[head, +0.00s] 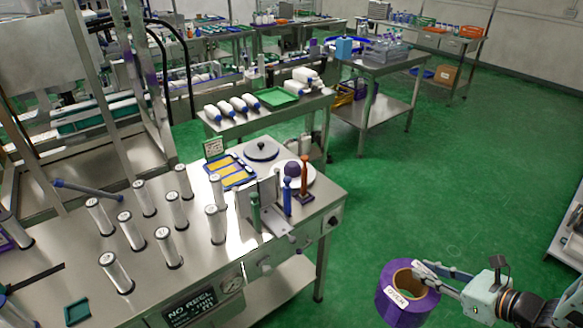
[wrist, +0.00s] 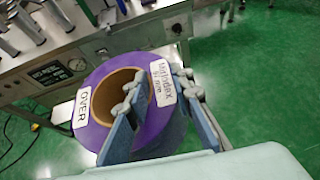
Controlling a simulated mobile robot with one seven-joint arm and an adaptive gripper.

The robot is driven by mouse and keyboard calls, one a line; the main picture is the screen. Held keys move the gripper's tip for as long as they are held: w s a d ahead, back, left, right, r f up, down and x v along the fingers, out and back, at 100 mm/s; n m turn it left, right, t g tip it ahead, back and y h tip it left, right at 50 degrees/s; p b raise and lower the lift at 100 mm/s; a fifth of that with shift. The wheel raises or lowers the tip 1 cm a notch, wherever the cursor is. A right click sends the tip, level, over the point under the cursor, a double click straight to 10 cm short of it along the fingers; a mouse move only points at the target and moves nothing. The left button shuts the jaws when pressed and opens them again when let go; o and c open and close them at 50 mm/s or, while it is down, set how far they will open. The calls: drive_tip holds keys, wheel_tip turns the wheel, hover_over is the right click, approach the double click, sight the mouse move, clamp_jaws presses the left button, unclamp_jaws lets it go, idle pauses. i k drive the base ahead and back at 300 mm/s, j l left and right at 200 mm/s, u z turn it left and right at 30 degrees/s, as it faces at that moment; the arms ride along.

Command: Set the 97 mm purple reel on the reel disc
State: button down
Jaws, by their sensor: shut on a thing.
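The purple reel (head: 392,304) has a brown cardboard core and a white label. In the wrist view the reel (wrist: 95,130) shows two labels, one reading "OVER" and one with "97 mm". My gripper (head: 430,272) is shut on the reel's right side, off the table over the green floor. In the wrist view my gripper (wrist: 158,92) has one finger at the core opening and the other along the outer right side. On the steel table are a grey disc (head: 262,151) with a dark central knob and a pale round disc (head: 306,181), partly hidden; I cannot tell which is the reel disc.
Several white cylinders (head: 132,232) stand on the steel table (head: 205,275). Green floor (head: 430,190) between table and reel is clear.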

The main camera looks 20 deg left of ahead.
sight(293, 172)
drive_tip(key=i+j, duration=0.6)
drive_tip(key=i, duration=0.15)
